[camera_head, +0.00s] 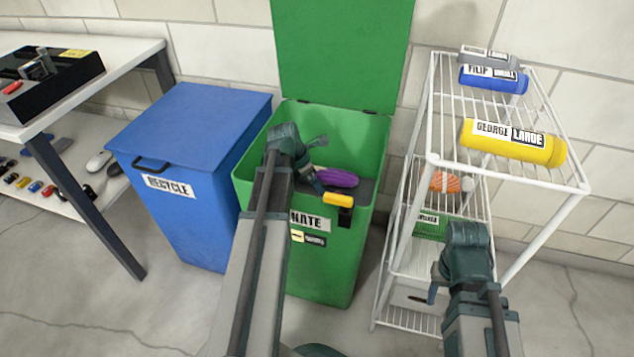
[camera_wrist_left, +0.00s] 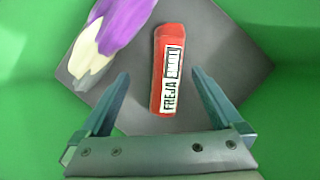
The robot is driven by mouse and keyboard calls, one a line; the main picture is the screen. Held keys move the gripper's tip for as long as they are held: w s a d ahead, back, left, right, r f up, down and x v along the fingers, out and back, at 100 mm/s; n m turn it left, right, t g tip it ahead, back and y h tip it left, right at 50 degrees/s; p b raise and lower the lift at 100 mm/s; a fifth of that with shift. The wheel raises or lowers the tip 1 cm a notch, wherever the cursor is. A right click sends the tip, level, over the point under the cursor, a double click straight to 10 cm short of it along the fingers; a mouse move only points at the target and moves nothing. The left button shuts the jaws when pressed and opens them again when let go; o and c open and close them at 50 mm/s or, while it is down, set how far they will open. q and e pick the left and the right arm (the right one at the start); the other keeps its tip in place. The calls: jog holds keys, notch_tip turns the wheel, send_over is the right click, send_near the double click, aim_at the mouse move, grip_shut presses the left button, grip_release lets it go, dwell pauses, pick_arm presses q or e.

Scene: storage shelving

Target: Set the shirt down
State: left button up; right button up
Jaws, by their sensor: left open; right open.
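A red rolled shirt (camera_wrist_left: 168,72) labelled FREJA SMALL lies on the dark floor of the green bin in the left wrist view. My left gripper (camera_wrist_left: 158,76) is open, its fingers spread on either side of the shirt's lower part in that view, with gaps to both. In the head view my left arm reaches over the front of the green bin (camera_head: 338,262); I cannot make out the red shirt there. My right gripper (camera_head: 436,285) is open and empty in front of the white rack.
A purple item (camera_head: 337,178) and a yellow item (camera_head: 338,199) show at the bin. The blue recycle bin (camera_head: 205,125) stands left of it. The white wire rack (camera_head: 577,180) at right holds yellow (camera_head: 510,143), blue (camera_head: 492,80) and grey (camera_head: 485,54) rolls on top.

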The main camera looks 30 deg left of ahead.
pick_arm(q)
jog(key=p+v, duration=0.4)
jog(key=v, duration=0.1)
jog(key=shift+s+r, duration=0.1)
jog(key=shift+r, duration=0.1)
